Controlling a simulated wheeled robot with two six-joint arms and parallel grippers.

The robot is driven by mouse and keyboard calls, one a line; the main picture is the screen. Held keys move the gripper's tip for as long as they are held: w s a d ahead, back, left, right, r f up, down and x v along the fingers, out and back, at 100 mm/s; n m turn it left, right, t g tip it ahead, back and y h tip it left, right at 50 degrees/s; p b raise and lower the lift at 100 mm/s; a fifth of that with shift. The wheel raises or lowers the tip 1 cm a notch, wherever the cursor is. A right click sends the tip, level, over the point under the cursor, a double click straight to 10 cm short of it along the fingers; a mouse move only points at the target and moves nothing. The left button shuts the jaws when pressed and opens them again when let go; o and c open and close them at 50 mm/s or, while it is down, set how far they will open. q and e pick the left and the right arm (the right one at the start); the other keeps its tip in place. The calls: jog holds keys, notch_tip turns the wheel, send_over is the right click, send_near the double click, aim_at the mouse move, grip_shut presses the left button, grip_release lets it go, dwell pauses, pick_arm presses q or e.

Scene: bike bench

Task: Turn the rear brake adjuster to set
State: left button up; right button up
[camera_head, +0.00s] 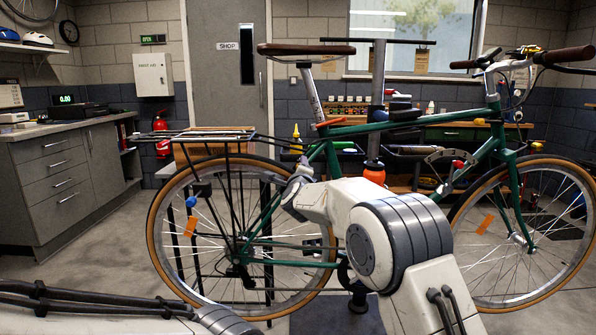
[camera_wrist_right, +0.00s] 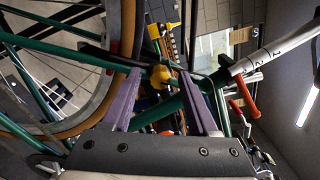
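The green bicycle (camera_head: 487,152) stands side-on, with its rear wheel at the left. My right gripper (camera_head: 302,170) is by the upper rear frame, below the saddle; its fingertips are hard to make out in the head view. In the right wrist view the two purple-grey fingers (camera_wrist_right: 160,73) are spread apart. A small yellow knob (camera_wrist_right: 160,78) shows between their tips, with a gap at each side; it may be the rear brake adjuster. I cannot tell its depth relative to the tips. My left arm crosses the bottom left of the head view; its gripper is out of view.
The rear wheel (camera_head: 152,235) and black rack (camera_head: 205,135) are left of my right gripper. A red lever (camera_wrist_right: 244,96) is right of the fingers in the wrist view. A workbench with bottles stands behind the bicycle.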

jog(key=shift+s+a, duration=0.1)
jog(key=s, duration=1)
jog(key=shift+s+b, duration=0.15)
jog(key=shift+b, duration=0.3)
